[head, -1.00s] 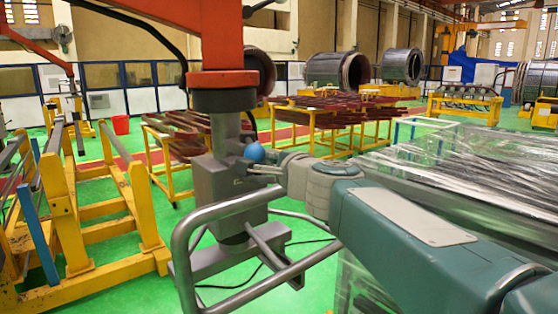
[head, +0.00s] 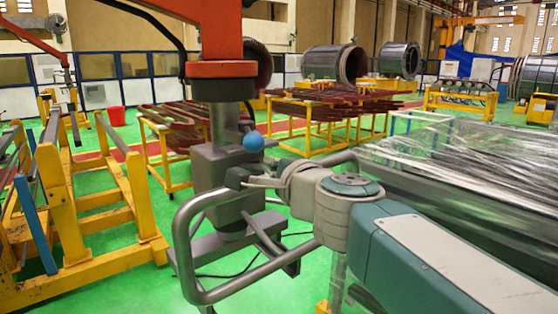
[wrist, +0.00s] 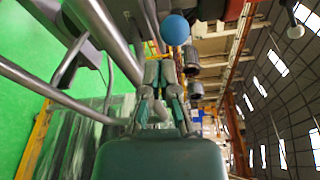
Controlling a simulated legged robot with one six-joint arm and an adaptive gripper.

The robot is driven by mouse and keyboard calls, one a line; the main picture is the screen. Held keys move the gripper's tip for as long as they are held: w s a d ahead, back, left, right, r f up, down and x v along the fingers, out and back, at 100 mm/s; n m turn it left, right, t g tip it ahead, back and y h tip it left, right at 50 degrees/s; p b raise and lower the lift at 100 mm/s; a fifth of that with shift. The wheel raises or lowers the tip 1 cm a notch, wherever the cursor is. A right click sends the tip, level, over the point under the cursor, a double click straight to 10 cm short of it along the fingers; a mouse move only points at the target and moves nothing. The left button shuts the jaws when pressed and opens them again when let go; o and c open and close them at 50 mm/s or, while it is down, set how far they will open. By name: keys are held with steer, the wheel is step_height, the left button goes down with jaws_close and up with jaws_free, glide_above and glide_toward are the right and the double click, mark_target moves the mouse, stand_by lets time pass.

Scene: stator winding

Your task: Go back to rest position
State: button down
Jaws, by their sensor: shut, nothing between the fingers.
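My gripper (head: 252,180) is in the middle of the head view, at the end of my bent arm. It is close to the curved grey metal handle of the hanging grey machine (head: 238,165), below and near its blue ball (head: 253,141). In the wrist view, my gripper (wrist: 163,65) has its two green-grey fingers together and nothing between them. There the blue ball (wrist: 175,30) is just beyond the fingertips, and the handle tube (wrist: 108,35) passes on the left. I cannot tell whether the gripper touches the handle.
A yellow rack (head: 130,190) stands at the left. A plastic-wrapped stack (head: 480,170) fills the right side, beside my arm. Yellow tables with reddish coils (head: 330,100) stand behind. Green floor (head: 190,280) is open below the machine.

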steer(key=s+d+f+n+g+h, duration=0.4)
steer(key=s+d+f+n, duration=0.3)
steer(key=s+d+f, duration=0.3)
steer(key=s+d+f+n+g+h, duration=0.4)
steer(key=s+d+f+n, duration=0.3)
steer(key=f, duration=0.9)
steer(key=s+d+g, duration=0.1)
steer(key=s+d, duration=0.2)
steer(key=s, duration=0.1)
steer(key=shift+d+h, duration=0.15)
steer(key=shift+h, duration=0.15)
